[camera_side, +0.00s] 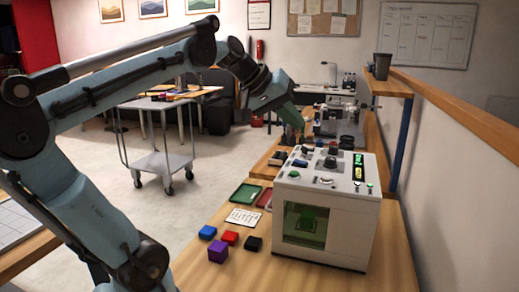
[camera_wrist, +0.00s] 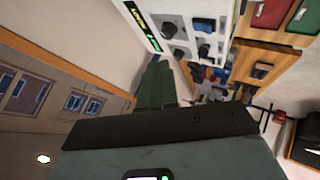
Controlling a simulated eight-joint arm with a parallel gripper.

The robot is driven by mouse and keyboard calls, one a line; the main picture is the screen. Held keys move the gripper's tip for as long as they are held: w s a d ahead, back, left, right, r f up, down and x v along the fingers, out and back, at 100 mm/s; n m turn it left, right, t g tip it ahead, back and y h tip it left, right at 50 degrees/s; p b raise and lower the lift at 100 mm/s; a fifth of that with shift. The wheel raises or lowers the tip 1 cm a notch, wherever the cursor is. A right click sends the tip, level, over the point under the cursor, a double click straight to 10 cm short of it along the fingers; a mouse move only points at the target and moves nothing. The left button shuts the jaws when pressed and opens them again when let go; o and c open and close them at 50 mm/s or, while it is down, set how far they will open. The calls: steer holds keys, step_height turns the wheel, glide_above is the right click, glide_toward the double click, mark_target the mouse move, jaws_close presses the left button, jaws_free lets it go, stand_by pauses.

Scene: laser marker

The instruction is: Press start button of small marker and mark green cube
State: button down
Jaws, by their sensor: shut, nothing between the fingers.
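The small marker (camera_side: 345,232) is a white box on the wooden bench in the side view, with knobs, buttons and a lit green display (camera_side: 358,166) on its top. A green cube (camera_side: 308,224) shows behind its tinted front window, lit green. My gripper (camera_side: 298,125) is shut and empty, above and behind the marker's top, apart from it as far as I can tell. In the wrist view the closed green fingers (camera_wrist: 157,75) point toward the marker's panel (camera_wrist: 185,18), whose display (camera_wrist: 143,24) and knobs show. Which button is the start button is unclear.
Blue (camera_side: 207,232), red (camera_side: 229,238), purple (camera_side: 218,252) and black (camera_side: 253,243) blocks lie left of the marker. A white card (camera_side: 244,216), a green tray (camera_side: 246,194) and a red tray (camera_side: 265,199) lie behind them. More equipment (camera_side: 335,122) stands farther back.

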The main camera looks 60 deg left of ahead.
mark_target(290, 173)
steer(key=shift+f, duration=0.1)
steer(key=shift+f, duration=4.35)
steer(key=shift+f, duration=0.4)
steer(key=shift+f, duration=0.4)
steer(key=shift+r, duration=0.85)
steer(key=shift+r, duration=0.1)
steer(key=shift+r, duration=2.4)
